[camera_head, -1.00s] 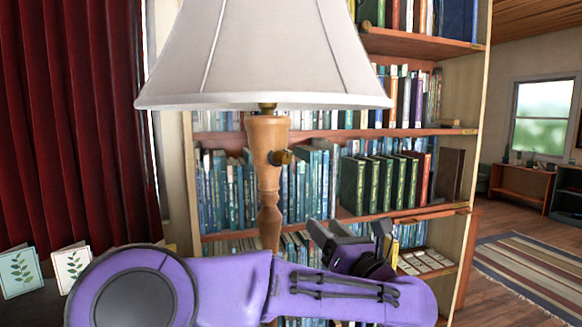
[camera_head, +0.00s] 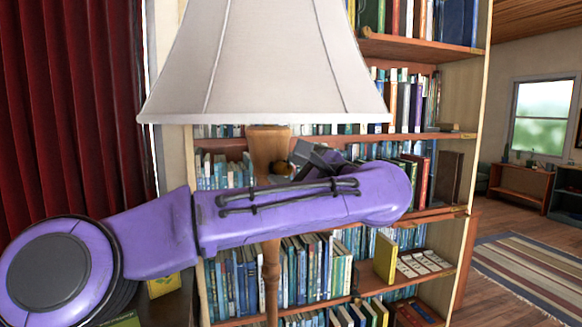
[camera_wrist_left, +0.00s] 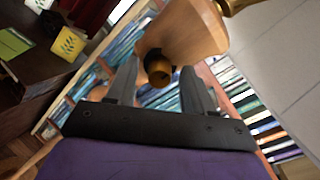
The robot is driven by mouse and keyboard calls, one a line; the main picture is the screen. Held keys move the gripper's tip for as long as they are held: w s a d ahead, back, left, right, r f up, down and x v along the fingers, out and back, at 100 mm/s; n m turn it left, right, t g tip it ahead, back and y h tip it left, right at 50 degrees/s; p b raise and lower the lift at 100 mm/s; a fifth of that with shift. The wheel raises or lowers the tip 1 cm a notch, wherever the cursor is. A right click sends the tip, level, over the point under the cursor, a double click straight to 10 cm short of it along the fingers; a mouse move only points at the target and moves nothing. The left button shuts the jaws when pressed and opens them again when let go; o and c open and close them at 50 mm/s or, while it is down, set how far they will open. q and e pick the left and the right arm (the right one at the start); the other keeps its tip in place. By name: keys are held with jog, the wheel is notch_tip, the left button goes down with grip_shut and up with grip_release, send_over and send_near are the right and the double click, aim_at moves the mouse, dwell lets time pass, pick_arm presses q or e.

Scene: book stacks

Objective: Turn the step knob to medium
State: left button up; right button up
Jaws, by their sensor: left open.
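The gripper is open, and I see a gap between each finger and the knob. In the head view the knob (camera_head: 283,168) is partly hidden by my left gripper (camera_head: 304,158), which is just right of it. The wooden lamp post (camera_head: 262,145) stands upright under a cream shade (camera_head: 265,65). I cannot read any setting on the knob. My right gripper is not in view.
A tall bookcase (camera_head: 430,133) full of books stands behind the lamp. A dark red curtain (camera_head: 70,110) hangs at the left. The shade is close above my gripper. A striped rug (camera_head: 525,270) lies on open floor at the right.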

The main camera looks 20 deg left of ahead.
pick_arm(q)
grip_shut()
